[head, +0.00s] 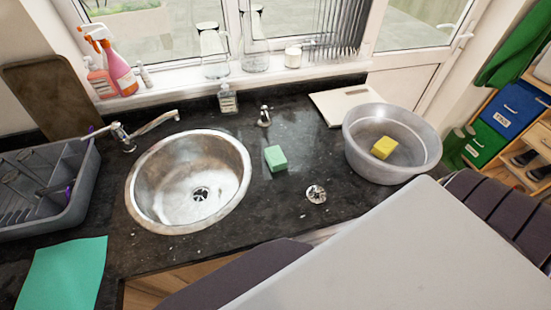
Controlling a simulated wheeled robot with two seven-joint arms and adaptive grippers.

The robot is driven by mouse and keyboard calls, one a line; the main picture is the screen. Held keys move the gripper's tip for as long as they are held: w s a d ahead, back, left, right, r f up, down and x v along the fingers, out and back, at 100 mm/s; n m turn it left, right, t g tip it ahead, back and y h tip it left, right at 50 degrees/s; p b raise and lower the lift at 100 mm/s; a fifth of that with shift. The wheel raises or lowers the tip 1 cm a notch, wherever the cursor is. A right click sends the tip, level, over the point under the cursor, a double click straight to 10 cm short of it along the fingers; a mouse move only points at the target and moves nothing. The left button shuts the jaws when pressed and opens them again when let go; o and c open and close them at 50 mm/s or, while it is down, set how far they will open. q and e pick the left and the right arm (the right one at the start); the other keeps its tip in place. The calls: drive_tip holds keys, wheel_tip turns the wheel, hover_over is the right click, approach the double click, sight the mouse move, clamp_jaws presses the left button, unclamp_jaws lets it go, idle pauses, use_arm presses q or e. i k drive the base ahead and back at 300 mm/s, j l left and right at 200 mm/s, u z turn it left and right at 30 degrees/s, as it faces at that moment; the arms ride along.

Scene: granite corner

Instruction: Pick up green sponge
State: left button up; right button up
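The green sponge (275,158) lies on the dark granite counter (262,218), just right of the round steel sink (150,195). It is a small light-green block, apart from the sink rim, with nothing covering it. Neither of my grippers shows in the head view. Large grey and dark parts, probably of my own body, fill the bottom right and hide some of the counter's front.
A grey basin (353,158) holding a yellow sponge (383,148) stands right of the green sponge. A metal drain plug (316,194) lies nearby. A tap (150,127) and dish rack (40,210) are left. A soap bottle (228,99) stands behind the sink.

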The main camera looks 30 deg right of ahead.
sight(277, 160)
drive_tip(key=k+l+z, duration=0.1)
drive_tip(key=k+z, duration=0.25)
drive_tip(key=k, duration=0.2)
drive_tip(key=k+l+z, duration=0.2)
drive_tip(key=k+z, duration=0.2)
drive_tip(key=k+l+z, duration=0.35)
drive_tip(key=k, duration=0.25)
drive_tip(key=l, duration=0.1)
